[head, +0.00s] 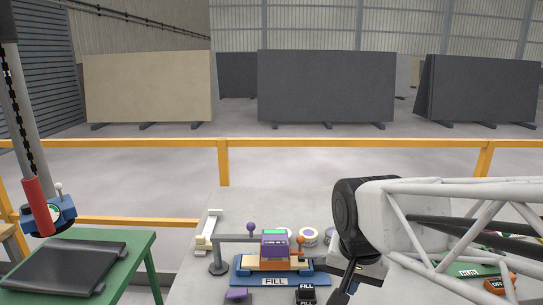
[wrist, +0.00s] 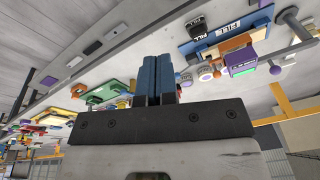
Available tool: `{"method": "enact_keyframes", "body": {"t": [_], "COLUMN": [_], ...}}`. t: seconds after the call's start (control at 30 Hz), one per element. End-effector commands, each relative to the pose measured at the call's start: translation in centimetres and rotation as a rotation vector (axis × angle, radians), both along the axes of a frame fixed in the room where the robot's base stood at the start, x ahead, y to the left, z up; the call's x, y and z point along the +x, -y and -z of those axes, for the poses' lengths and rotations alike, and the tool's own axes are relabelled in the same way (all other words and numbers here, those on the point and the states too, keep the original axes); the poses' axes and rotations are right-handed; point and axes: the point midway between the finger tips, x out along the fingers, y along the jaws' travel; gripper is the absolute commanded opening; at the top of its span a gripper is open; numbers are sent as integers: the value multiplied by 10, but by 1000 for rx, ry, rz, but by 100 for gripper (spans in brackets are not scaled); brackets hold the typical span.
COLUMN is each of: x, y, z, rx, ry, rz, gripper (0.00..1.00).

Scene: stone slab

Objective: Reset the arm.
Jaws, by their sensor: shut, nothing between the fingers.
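My gripper (wrist: 157,62) shows in the wrist view as two blue fingers pressed side by side with nothing between them. It is clear of the things on the slab. In the head view my white lattice arm reaches in from the right to a black joint. Dark parts below that joint run towards the bottom edge, and the fingertips cannot be made out there. The station marked FILL (head: 275,281) has a blue base, an orange part and a purple unit with a green display; it stands left of my arm. It also shows upper right in the wrist view (wrist: 240,62).
A grey slab top (head: 225,203) carries white-and-purple round parts (head: 309,237), a cream stand (head: 209,230) and a green RUN panel (head: 478,270), partly behind my arm. A green table (head: 140,247) with a black pad stands left. A yellow rail (head: 150,143) runs behind.

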Motion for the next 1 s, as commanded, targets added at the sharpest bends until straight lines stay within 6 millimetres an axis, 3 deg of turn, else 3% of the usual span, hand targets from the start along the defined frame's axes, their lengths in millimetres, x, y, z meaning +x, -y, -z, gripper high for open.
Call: {"method": "enact_keyframes", "body": {"t": [0.2, 0.4, 0.83, 0.87, 1.0], "x": [-41, -66, -75, -75, -75], "y": [26, 39, 43, 43, 43], "z": [4, 9, 12, 12, 12], "rx": [-40, -71, -84, -84, -84], "ry": [32, 49, 54, 54, 54], "rz": [-167, -284, -330, -330, -329], "gripper": [0, 0, 0, 2, 23]}}
